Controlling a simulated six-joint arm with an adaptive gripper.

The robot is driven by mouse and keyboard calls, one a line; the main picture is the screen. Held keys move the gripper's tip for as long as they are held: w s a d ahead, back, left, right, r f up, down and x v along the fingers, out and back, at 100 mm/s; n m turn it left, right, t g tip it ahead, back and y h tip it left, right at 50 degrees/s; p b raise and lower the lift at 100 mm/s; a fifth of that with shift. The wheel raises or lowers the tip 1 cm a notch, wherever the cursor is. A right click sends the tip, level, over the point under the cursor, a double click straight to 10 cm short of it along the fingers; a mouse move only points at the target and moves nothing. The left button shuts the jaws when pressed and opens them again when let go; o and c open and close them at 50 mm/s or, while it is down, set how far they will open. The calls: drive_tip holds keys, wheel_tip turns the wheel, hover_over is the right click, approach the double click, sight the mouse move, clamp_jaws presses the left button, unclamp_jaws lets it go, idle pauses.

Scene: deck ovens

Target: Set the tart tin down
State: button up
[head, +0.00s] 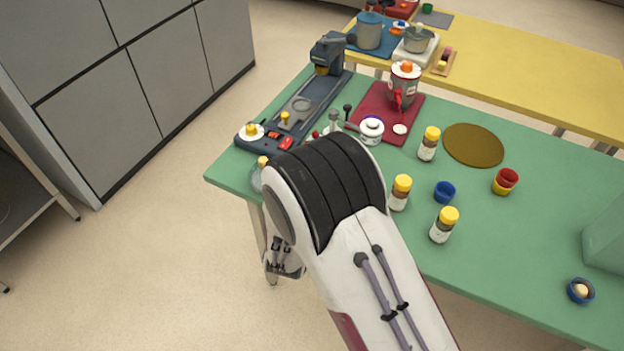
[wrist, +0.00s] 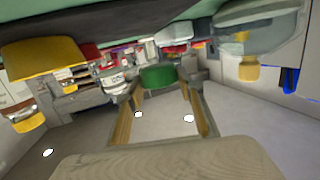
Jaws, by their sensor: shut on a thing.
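In the wrist view, which is upside down, my gripper (wrist: 160,85) has its two fingers on either side of a small green round thing (wrist: 158,77), which looks like the tart tin. The gripper is shut on it at the fingertips. The green table (wrist: 205,8) is along the top of that view, so the tin appears held clear of its surface.
Three yellow-capped jars (head: 400,192), a blue cup (head: 445,192), stacked red and yellow cups (head: 505,181) and a brown round mat (head: 473,145) stand to the right. A glass vessel (head: 257,180) is at the left edge. Table right of the jars has free room.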

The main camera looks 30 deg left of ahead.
drive_tip(key=shift+f, duration=0.4)
drive_tip(key=shift+f, duration=0.15)
drive_tip(key=shift+f, duration=1.95)
drive_tip(key=shift+f, duration=0.15)
drive_tip(key=o, duration=1.1)
drive_tip(key=shift+s, duration=0.1)
drive_tip(key=v, duration=1.2)
